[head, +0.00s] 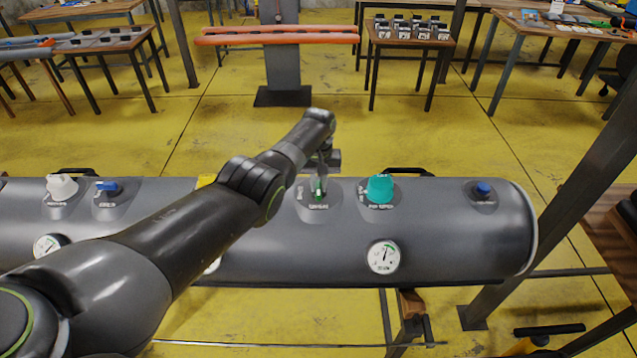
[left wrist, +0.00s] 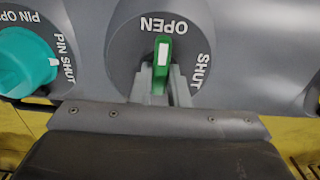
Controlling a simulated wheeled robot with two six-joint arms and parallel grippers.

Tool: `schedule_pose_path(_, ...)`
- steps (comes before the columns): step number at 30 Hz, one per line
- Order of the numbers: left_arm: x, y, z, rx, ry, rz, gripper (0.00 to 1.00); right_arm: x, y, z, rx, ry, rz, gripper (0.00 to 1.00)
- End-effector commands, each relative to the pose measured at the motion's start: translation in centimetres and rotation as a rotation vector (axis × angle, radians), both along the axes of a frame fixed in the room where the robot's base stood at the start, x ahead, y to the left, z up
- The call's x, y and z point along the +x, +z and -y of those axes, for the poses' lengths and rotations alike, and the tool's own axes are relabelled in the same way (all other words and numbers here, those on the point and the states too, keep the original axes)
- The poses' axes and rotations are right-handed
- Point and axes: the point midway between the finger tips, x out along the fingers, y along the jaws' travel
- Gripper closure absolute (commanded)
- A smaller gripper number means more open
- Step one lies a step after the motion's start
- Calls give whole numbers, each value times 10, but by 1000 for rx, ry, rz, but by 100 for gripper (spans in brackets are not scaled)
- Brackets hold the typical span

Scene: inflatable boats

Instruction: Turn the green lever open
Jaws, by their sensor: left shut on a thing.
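The green lever (left wrist: 163,50) sits on a round dark plate marked OPEN and SHUT in the left wrist view. Its end with a white mark points toward the word OPEN, and SHUT is off to the right. My left gripper (left wrist: 160,88) is shut on the lever, with one finger on each side of it. In the head view the lever (head: 319,196) is a small green patch on top of the grey tube, under my left gripper (head: 320,182), which comes down from above. My right gripper is not in view.
A teal knob (head: 380,189) marked PIN OPEN and PIN SHUT stands just right of the lever on the grey tube (head: 460,235). A blue valve (head: 483,189), a white gauge (head: 384,257) and a white knob (head: 61,186) are also on the tube. Tables stand behind.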

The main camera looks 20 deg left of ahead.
Motion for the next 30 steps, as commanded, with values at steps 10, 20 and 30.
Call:
schedule_pose_path(10, 2, 3, 0, 0, 1, 7, 68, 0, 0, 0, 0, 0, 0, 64)
schedule_pose_path(20, 1, 2, 0, 0, 0, 3, 64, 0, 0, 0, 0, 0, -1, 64)
schedule_pose_path(30, 1, 37, 0, 0, 0, 5, 64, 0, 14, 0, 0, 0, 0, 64)
